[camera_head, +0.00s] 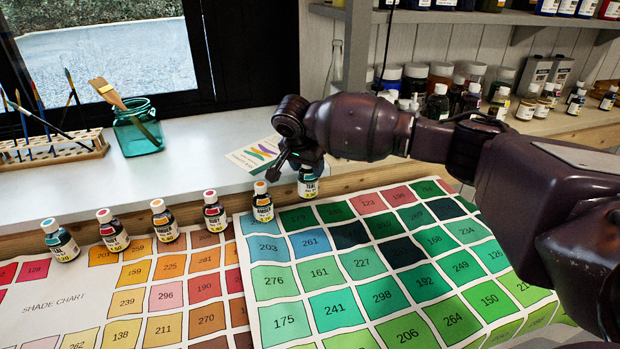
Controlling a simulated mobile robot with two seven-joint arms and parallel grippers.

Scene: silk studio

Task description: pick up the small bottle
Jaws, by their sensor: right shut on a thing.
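My right gripper (298,165) reaches in from the right and points down at the end of a row of small dye bottles. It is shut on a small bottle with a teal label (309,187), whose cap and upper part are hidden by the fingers. My left gripper is not in view.
Several more small bottles (214,212) stand in a row to the left. Shade charts (52,303) cover the front table. A teal glass jar (137,128) with brushes and a wooden brush rack (60,150) stand on the white sill. Shelves of bottles (436,102) are at the right back.

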